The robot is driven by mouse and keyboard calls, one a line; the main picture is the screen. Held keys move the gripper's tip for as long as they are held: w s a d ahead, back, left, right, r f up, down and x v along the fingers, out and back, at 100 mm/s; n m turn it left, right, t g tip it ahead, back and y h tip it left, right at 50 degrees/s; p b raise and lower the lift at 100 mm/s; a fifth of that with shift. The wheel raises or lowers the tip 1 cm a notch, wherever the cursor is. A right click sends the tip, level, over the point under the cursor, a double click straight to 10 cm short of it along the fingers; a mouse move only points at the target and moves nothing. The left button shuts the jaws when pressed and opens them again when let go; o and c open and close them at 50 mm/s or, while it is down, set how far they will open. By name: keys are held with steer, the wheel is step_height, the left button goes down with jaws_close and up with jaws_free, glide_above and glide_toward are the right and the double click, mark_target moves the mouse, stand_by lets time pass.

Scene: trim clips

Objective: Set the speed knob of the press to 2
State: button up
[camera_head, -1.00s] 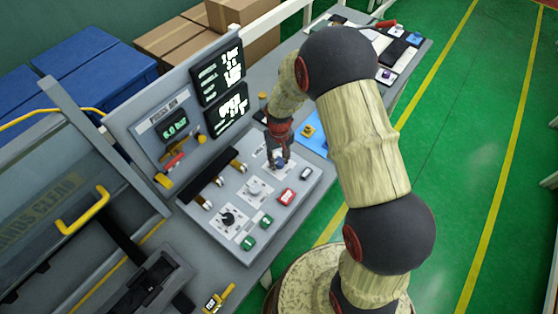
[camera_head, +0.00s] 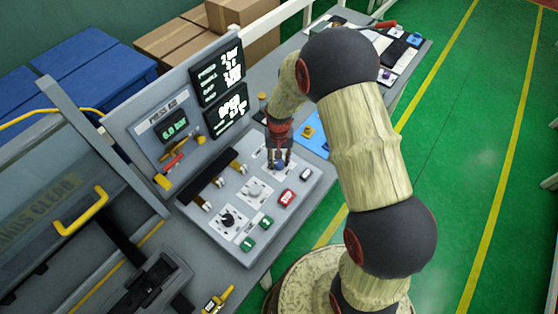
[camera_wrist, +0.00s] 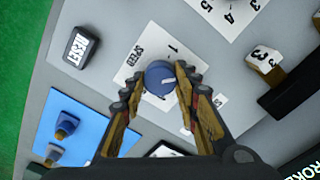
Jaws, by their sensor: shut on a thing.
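The speed knob is a round blue knob (camera_wrist: 160,77) on a white plate (camera_wrist: 136,60) marked SPEED, with a 1 readable near its upper side in the wrist view. Other numbers on the plate are partly hidden by my fingers. My gripper (camera_wrist: 158,82) is shut around the knob, one finger on each side. In the head view my gripper (camera_head: 279,163) comes down on the blue knob at the far right of the row of knobs on the grey panel (camera_head: 205,190). A pale line on the knob's top shows, but its exact setting is hard to read.
A grey knob (camera_head: 254,190) and a black knob (camera_head: 228,219) sit on the same panel. A red button (camera_head: 287,198), green buttons (camera_head: 266,222) and a RESET button (camera_wrist: 80,47) are nearby.

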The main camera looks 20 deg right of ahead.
mark_target(279, 162)
steer(key=o, duration=1.1)
steer(key=shift+o, duration=0.2)
step_height(279, 162, up, 12)
stand_by(0.3)
steer(key=s+r+n+t+b, duration=0.1)
steer(key=s+r+b, duration=0.5)
steer(key=s, duration=0.6)
steer(key=s+r+n+t+b, duration=0.2)
steer(key=s+r+t+b, duration=0.2)
steer(key=s, duration=0.8)
step_height(279, 162, up, 2)
steer(key=shift+s+r+n+t+b, duration=0.25)
steer(key=shift+n+t+b, duration=0.05)
steer(key=shift+b, duration=0.9)
